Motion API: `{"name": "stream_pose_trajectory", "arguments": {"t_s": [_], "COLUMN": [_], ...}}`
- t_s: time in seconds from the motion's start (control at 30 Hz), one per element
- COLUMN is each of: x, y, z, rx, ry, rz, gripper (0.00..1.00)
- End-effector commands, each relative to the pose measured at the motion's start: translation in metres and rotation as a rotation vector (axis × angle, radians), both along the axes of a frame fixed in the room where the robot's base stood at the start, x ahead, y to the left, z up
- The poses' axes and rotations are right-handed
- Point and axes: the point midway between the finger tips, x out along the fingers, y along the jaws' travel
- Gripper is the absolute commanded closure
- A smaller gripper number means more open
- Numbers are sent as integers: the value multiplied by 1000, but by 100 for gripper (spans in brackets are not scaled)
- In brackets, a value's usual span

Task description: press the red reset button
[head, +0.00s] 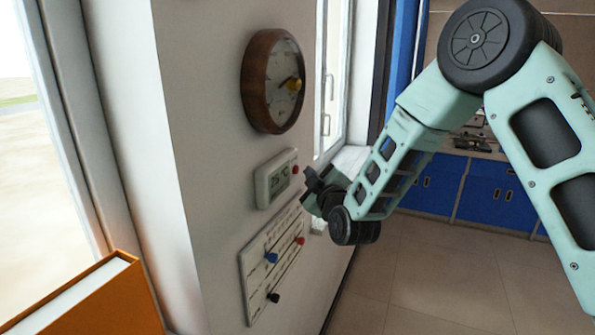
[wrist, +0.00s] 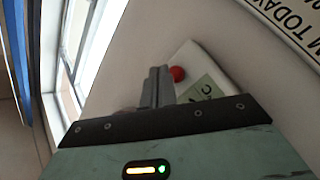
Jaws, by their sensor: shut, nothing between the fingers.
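The red reset button (head: 295,169) is a small red knob on the right end of a white thermostat panel (head: 264,187), which has a grey display and is fixed to the wall. In the wrist view the red button (wrist: 178,73) shows just right of my fingertips, on the panel's corner (wrist: 192,55). My gripper (head: 308,184) is shut and empty, just right of the panel and slightly below the button. In the wrist view my gripper (wrist: 157,75) has its fingers together beside the button. I cannot tell whether they touch it.
A round wooden clock (head: 259,82) hangs above the panel. A white slider board (head: 255,290) with red, blue and black knobs is on the wall below. A window (head: 330,80) is beyond the wall at right. An orange book (head: 105,300) stands at the lower left.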

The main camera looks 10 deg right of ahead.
Motion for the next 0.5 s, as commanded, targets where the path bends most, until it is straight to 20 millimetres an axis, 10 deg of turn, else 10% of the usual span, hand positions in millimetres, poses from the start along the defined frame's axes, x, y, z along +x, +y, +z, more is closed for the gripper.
{"name": "stream_pose_trajectory", "arguments": {"t_s": [0.5], "x": [5], "y": [7], "z": [0], "rx": [0], "ry": [-1], "rz": [-1], "gripper": [100]}}
